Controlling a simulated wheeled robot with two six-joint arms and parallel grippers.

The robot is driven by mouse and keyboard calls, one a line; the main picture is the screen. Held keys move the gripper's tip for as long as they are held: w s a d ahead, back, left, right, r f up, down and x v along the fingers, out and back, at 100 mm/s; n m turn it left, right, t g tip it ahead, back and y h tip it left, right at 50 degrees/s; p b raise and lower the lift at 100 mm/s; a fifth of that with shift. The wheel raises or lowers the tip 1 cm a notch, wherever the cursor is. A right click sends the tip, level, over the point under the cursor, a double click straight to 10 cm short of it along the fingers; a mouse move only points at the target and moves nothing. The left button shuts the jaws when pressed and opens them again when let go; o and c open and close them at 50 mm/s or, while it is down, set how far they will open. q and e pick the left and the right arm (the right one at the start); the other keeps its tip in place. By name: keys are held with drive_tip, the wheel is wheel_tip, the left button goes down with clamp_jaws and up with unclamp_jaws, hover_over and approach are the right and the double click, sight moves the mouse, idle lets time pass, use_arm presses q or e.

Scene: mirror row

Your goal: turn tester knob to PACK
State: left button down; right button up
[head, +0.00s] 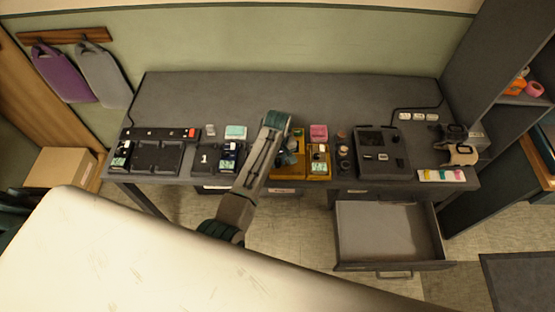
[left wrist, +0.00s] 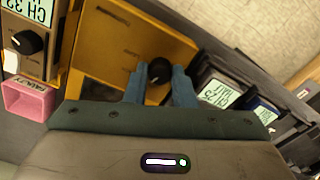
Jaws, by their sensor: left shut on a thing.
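The yellow tester (head: 287,171) stands at the front middle of the desk, and it fills the middle of the left wrist view (left wrist: 125,45). Its round black knob (left wrist: 159,71) sits between the two blue fingers of my left gripper (left wrist: 160,85), which is shut on it. In the head view the left forearm and wrist cover much of the tester, including the knob. Small print is on the tester face, but I cannot read it or tell where the knob points. My right gripper is in neither view.
A radio (left wrist: 30,40) with a "CH 33" screen is beside the tester, near the pink "FAULTY" tray (left wrist: 28,99). Other radios (left wrist: 215,90) are on the opposite side. A drawer (head: 390,232) stands open below the desk. The desk's back (head: 290,90) is clear.

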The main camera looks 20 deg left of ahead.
sight(278, 162)
use_arm(q)
drive_tip(key=shift+m, duration=2.3)
drive_tip(key=c, duration=1.2)
unclamp_jaws()
wheel_tip(278, 162, up, 11)
drive_tip(key=b, duration=0.3)
drive_tip(key=shift+f, duration=0.1)
